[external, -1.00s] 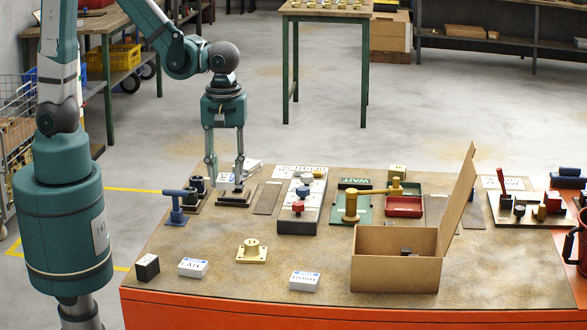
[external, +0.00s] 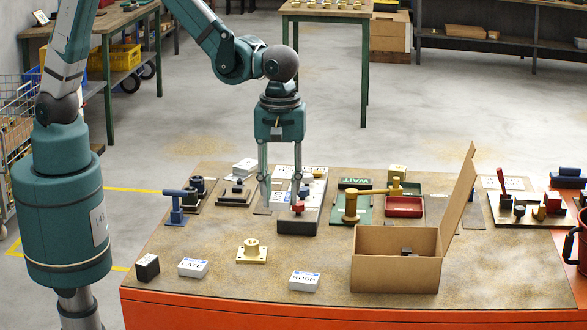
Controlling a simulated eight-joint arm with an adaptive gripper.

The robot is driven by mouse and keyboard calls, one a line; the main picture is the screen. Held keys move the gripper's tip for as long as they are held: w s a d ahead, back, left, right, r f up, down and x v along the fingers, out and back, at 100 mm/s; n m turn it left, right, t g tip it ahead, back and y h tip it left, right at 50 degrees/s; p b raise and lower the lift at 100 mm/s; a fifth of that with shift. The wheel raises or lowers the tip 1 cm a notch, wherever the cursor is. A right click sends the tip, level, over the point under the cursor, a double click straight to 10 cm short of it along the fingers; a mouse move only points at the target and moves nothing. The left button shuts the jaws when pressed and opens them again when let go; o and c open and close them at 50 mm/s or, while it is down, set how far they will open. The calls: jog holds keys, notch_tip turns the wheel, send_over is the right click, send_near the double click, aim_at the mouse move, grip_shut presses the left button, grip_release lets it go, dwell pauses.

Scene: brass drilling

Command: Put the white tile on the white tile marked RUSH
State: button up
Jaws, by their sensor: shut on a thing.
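The white tile marked RUSH (external: 304,281) lies flat near the front edge of the table. My gripper (external: 280,198) is above the left back part of the table, in front of a grey box with a pale top. Its fingers stand apart, shut on a white tile (external: 279,186); the tile is small and hard to make out against the pale box behind. Another white tile, marked LATE (external: 193,267), lies to the left of the RUSH tile. A white block or stack (external: 245,166) sits at the back left.
A brass flanged piece (external: 252,252) stands between the two marked tiles. An open cardboard box (external: 396,275) with a raised flap is right of the RUSH tile. A black block (external: 147,267) is at the far left. The grey box (external: 311,215) carries a red knob.

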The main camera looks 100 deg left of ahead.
jog(key=p, duration=0.2)
send_over(305, 277)
jog(key=shift+d+f, duration=0.1)
jog(key=shift+f, duration=3.1)
jog(key=shift+f, duration=1.9)
jog(key=shift+f+b, duration=0.15)
jog(key=shift+b, duration=0.2)
jog(key=o, duration=0.9)
jog(key=shift+c, duration=0.2)
jog(key=shift+r, duration=0.2)
